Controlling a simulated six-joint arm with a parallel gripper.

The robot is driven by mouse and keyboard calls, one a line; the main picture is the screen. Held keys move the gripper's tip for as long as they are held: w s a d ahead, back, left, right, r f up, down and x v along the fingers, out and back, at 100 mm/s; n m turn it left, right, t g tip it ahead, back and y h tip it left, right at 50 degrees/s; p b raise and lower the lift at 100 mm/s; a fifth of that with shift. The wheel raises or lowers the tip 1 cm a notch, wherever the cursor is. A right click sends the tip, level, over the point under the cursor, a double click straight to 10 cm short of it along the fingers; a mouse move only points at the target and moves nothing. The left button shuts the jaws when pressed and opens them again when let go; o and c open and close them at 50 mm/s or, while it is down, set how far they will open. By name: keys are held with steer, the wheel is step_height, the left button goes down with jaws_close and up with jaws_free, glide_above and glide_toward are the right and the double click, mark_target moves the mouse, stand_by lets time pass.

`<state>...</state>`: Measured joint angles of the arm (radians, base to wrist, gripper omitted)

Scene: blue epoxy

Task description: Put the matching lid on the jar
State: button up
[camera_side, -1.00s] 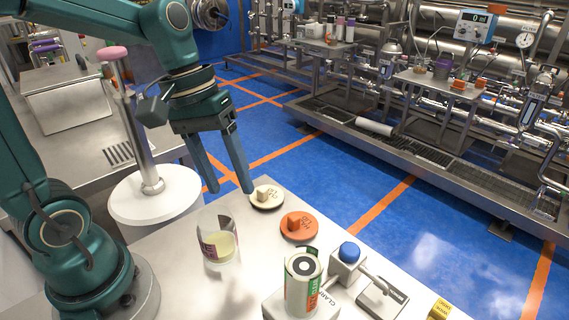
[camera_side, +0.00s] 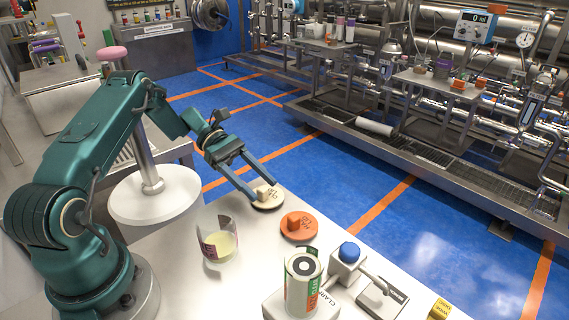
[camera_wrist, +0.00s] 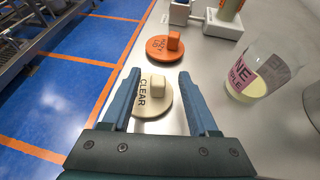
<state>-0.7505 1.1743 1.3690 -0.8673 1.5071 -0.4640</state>
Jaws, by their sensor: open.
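The jar (camera_side: 213,247) is clear glass with a pink label and pale yellow contents, open at the top. It also shows in the wrist view (camera_wrist: 250,84), to the right. A round cream lid (camera_side: 268,203) with a block knob lies on the table near its far edge. In the wrist view the cream lid (camera_wrist: 148,106) reads "CLEAR". My gripper (camera_side: 262,189) is open and slanted down at the cream lid. In the wrist view, its fingers (camera_wrist: 160,76) lie either side of the knob, with gaps.
A green, white and orange canister (camera_side: 303,284) stands on a small base at the table's front. A device with a blue knob (camera_side: 349,252) is beside it. A yellow block (camera_side: 438,310) sits at the right. A white round stand (camera_side: 154,205) with a post is behind the jar.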

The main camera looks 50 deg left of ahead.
mark_target(266, 194)
steer(key=shift+a+f+n+h, duration=0.1)
steer(key=shift+f+n+h, duration=0.2)
steer(key=shift+f, duration=0.1)
steer(key=shift+x, duration=2.45)
steer(key=shift+w, duration=0.15)
steer(key=shift+c, duration=0.3)
jaws_close()
